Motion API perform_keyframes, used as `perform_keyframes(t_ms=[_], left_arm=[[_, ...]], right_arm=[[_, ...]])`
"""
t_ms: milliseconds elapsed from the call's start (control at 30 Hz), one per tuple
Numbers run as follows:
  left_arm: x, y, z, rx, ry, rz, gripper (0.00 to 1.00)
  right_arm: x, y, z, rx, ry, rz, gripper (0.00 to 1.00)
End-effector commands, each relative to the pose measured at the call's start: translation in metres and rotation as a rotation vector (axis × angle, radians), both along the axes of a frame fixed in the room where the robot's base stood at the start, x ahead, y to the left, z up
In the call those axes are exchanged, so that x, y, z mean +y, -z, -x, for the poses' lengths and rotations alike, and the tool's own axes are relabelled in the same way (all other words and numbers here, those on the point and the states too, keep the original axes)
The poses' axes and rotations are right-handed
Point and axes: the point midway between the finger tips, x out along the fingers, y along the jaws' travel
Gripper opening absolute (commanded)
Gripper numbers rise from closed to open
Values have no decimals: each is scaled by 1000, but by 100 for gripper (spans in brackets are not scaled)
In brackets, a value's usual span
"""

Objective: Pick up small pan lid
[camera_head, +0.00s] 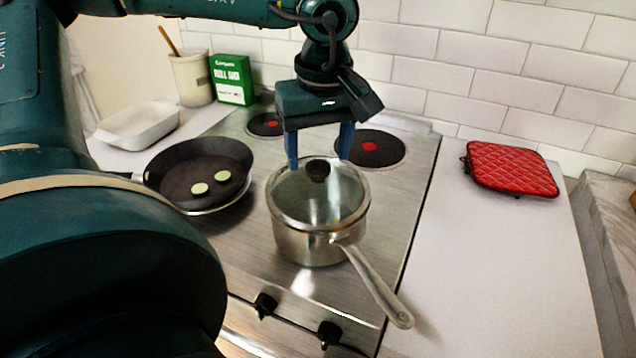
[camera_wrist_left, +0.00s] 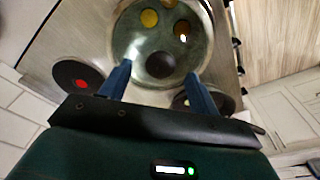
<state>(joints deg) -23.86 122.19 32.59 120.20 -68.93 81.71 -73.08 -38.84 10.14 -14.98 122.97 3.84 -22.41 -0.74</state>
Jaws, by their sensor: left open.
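The small pan lid (camera_head: 302,196) is glass with a steel rim and a black knob (camera_head: 318,170). It sits on the steel saucepan (camera_head: 305,245), whose handle points to the front right. My left gripper (camera_head: 319,160) is open and empty, pointing down just above the lid, with its blue fingers about either side of the knob in the picture. In the left wrist view the gripper (camera_wrist_left: 160,80) also shows, with the knob (camera_wrist_left: 160,65) between and slightly beyond the fingertips. I cannot tell exactly how high the fingertips are above the lid. My right gripper is not in view.
A black frying pan (camera_head: 178,178) with two pale round slices stands left of the saucepan. A white dish (camera_head: 138,125), a utensil crock (camera_head: 191,78) and a green box (camera_head: 232,80) stand at the back left. A red pot holder (camera_head: 511,168) lies on the otherwise clear right counter (camera_head: 490,270).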

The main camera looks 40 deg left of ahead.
Motion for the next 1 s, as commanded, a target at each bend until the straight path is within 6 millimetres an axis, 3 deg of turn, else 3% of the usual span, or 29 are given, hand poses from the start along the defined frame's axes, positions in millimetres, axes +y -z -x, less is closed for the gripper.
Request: perform_keyframes(t_ms=[133, 367, 1000], left_arm=[[2, 14, 0, 0, -1, 2, 62], [2, 15, -1, -2, -2, 1, 62], [2, 15, -1, -2, -2, 1, 10]], right_arm=[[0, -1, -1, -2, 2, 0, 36], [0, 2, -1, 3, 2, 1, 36], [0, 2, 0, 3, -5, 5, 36]])
